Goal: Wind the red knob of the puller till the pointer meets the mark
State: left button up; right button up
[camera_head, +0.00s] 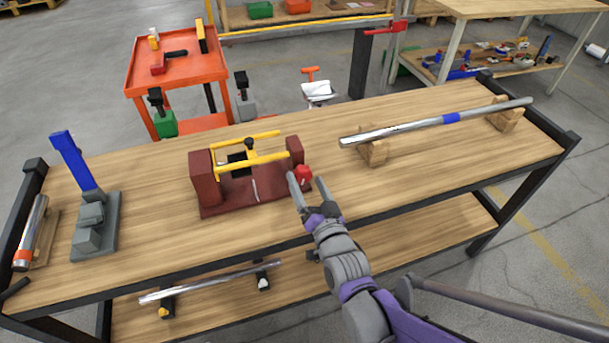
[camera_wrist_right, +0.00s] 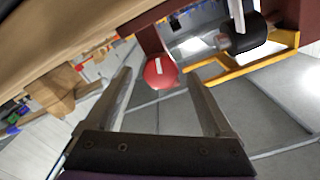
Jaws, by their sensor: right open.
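The puller (camera_head: 240,188) stands on the wooden bench, a dark red frame with yellow rods and a black block between its end plates. Its red knob (camera_head: 303,173) is on the right end plate. A white line shows on the puller's base; I cannot make out the pointer clearly. My right gripper (camera_head: 306,182) is at the knob's near side, its fingers apart. In the right wrist view the red knob (camera_wrist_right: 160,71) shows beyond and between the open fingers, with a white stripe on it. I cannot tell whether a finger touches it. My left gripper is not in view.
A steel bar (camera_head: 420,124) lies on wooden blocks at the right of the bench. A grey vise-like tool with a blue handle (camera_head: 75,162) stands at the left, beside a metal cylinder (camera_head: 31,232). An orange cart (camera_head: 177,66) stands behind. The bench front right is clear.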

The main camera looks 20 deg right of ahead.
jog(key=s+p, duration=0.1)
jog(key=s, duration=0.7)
jog(key=shift+d, duration=0.15)
jog(key=shift+s, duration=0.15)
